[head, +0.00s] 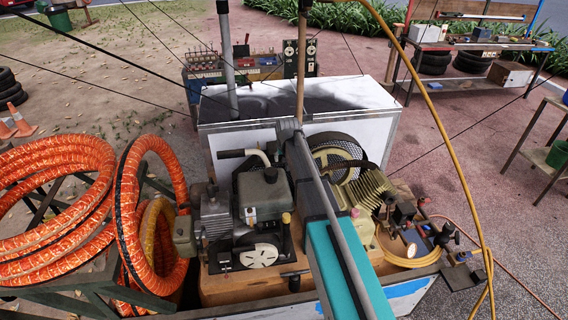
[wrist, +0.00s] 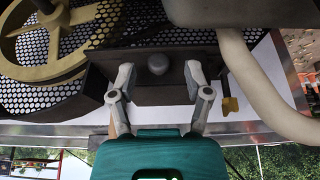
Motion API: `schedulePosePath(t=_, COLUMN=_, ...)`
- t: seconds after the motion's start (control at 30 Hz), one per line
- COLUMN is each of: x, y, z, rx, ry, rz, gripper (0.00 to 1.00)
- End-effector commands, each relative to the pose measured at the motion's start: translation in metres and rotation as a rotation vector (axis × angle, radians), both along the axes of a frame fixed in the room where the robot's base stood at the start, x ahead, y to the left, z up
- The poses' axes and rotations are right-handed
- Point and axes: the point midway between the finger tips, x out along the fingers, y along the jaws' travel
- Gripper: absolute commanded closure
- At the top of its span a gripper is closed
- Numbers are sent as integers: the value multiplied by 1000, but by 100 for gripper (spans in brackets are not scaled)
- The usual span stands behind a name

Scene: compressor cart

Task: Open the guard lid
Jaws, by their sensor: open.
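The black perforated guard (head: 337,143) stands over the tan belt wheel (head: 335,158) at the back of the compressor cart in the head view. In the wrist view the guard mesh (wrist: 188,37) fills the top, with the wheel (wrist: 50,42) at left. A dark plate (wrist: 140,94) with a rounded grey knob (wrist: 158,64) lies at the mesh's edge. My gripper (wrist: 158,72) is open and empty, one finger on each side of the knob in this view. I cannot tell whether they touch it. In the head view my arm hides the fingers.
A pale bent pipe (head: 259,156) rises from the engine (head: 263,190); in the wrist view the pipe (wrist: 258,80) is close right of my gripper. A small yellow piece (wrist: 229,103) sits between them. A white panel (head: 222,150) stands behind. Orange hoses (head: 150,210) lie left.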

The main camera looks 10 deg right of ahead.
Motion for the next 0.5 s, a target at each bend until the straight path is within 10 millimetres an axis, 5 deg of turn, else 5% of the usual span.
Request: schedulePosePath(t=0.5, x=4, y=0, z=-9, rx=0, ry=0, rz=0, gripper=36)
